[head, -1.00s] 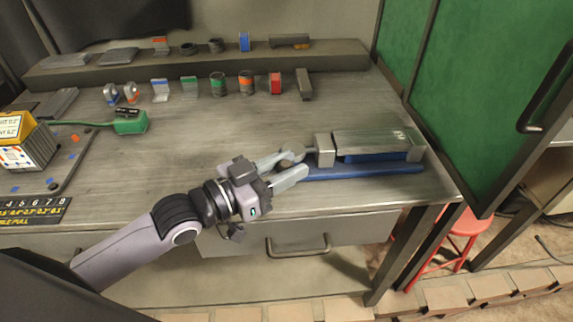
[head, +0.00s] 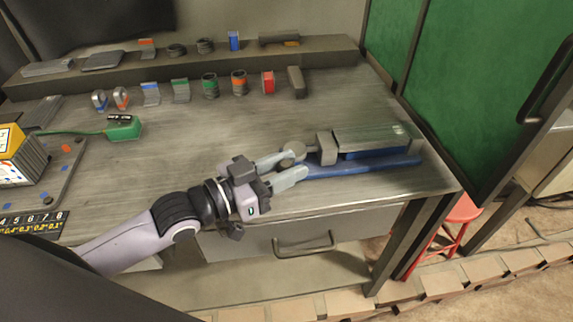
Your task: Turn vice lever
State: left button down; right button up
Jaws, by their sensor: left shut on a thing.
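The vice (head: 372,140) lies at the right end of the workbench, with a grey metal body on a blue base (head: 365,166). Its lever end, a rounded grey knob (head: 297,151), sticks out on the left side of the vice. My left gripper (head: 287,165) comes in from the left, and its two pale fingers are around this lever end, shut on it. The fingers partly hide the lever, so its exact angle is hard to tell. My right gripper is not in the head view.
The workbench (head: 230,140) is clear left of the vice. Several small parts stand along the back, below a raised shelf (head: 190,66). A green tool (head: 123,128) lies at the left. A drawer handle (head: 305,245) is below the front edge. A green cabinet door (head: 470,80) stands at the right.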

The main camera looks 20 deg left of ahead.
pick_arm(q)
jog(key=shift+w+a+r, duration=0.1)
jog(key=shift+r, duration=0.1)
jog(key=c, duration=0.8)
grip_release()
jog(key=shift+f, duration=0.1)
jog(key=v, duration=0.5)
jog(key=shift+s+a+f+b, duration=0.1)
jog(key=shift+s+a+b, duration=0.05)
jog(key=shift+s+b, duration=0.15)
jog(key=shift+v, duration=0.8)
